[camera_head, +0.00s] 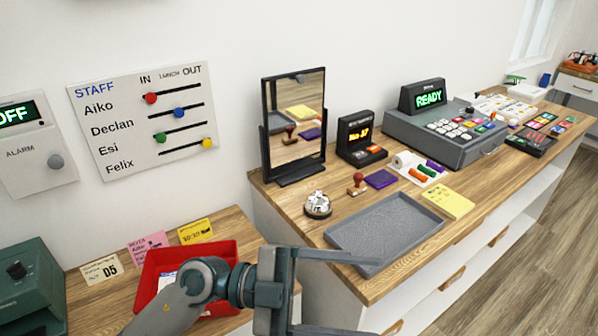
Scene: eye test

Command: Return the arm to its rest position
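My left arm (207,285) comes in from the lower left. Its gripper (376,297) points right, with its two fingers wide apart and nothing between them. The upper finger shows in front of the grey tray's near left side, and the lower finger shows against the white front of the counter. I cannot tell the exact gap between the gripper and the counter. The wrist covers part of a red tray (150,270) on the lower desk. My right gripper is not in view.
The wooden counter (290,215) holds a grey tray (433,222), bell (317,205), mirror (267,140), ticket display (360,135) and cash register (440,130). A green machine (30,285) stands at lower left. A staff board (140,120) hangs on the wall. Floor at lower right is clear.

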